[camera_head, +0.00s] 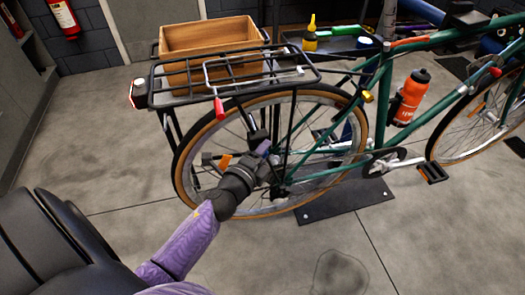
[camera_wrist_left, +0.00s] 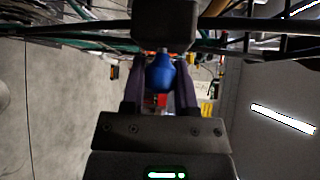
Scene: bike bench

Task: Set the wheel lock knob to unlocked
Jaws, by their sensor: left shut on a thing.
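The left gripper (camera_head: 264,148) is at the rear wheel of the green bike, beside a small black block (camera_head: 258,136) near the rack's struts. In the left wrist view a blue knob (camera_wrist_left: 160,73) sits between the two fingers of this gripper (camera_wrist_left: 160,78), just below the black block (camera_wrist_left: 165,22). The fingers are shut on the knob. I take it to be the wheel lock knob; its setting cannot be read. In the head view the fingers hide most of it. My right gripper is not in view.
The rear wheel (camera_head: 186,150) and black rack (camera_head: 300,72) are close around the gripper. A wooden crate (camera_head: 205,38) sits on the rack. An orange bottle (camera_head: 410,98) is on the frame. The floor (camera_head: 110,130) to the left is clear.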

